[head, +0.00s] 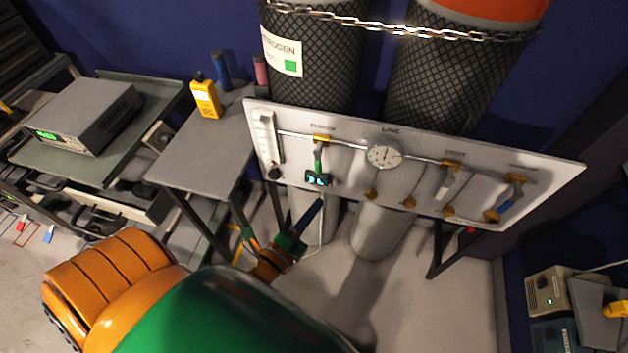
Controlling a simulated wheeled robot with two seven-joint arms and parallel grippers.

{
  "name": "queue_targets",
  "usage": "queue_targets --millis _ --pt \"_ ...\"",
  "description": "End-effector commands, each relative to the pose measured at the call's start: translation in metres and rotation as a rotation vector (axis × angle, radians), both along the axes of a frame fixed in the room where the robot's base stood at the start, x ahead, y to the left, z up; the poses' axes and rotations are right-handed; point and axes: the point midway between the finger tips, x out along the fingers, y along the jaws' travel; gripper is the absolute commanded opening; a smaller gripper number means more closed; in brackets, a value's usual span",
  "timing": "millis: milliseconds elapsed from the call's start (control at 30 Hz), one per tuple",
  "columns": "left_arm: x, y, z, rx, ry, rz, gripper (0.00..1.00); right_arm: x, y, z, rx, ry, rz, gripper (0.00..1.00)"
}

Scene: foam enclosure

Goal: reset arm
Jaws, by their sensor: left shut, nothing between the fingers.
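My left arm comes in from the lower left, with its large orange and green links in front. I cannot tell whether the fingertips touch the panel. My right gripper is not in view.
Two large chained cylinders (440,80) stand behind the panel. Boxes (548,290) stand at lower right. The floor below the panel is mostly clear.

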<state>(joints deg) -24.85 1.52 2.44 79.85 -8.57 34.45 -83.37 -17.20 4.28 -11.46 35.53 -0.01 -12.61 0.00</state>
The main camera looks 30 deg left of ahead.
Motion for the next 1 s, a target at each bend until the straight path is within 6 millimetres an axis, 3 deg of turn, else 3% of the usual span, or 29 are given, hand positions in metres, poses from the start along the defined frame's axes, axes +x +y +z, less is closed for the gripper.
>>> queue_targets --millis 433,467,567,667,700,800,900,1000 --pt "-0.001 0.0 -0.003 -0.01 0.011 0.001 0.0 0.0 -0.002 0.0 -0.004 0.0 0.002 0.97" --pt "-0.002 -0.001 -0.009 -0.032 0.032 0.001 0.0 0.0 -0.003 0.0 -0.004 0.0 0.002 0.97" --pt "-0.016 -0.005 -0.063 -0.232 0.237 0.028 0.0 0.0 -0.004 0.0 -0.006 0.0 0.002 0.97" --pt "-0.063 -0.013 -0.15 -0.554 0.587 0.162 0.0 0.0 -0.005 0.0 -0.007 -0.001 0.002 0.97" --pt "-0.089 -0.014 -0.181 -0.675 0.723 0.253 0.0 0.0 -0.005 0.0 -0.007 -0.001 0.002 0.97" --pt "-0.161 -0.012 -0.238 -0.902 0.998 0.537 0.0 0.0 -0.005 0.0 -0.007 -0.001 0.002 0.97" --pt "-0.225 -0.005 -0.267 -1.023 1.159 0.822 0.0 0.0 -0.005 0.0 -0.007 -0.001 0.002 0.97" --pt "-0.262 0.001 -0.276 -1.07 1.221 1.01 0.0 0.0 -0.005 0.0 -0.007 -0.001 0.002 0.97"
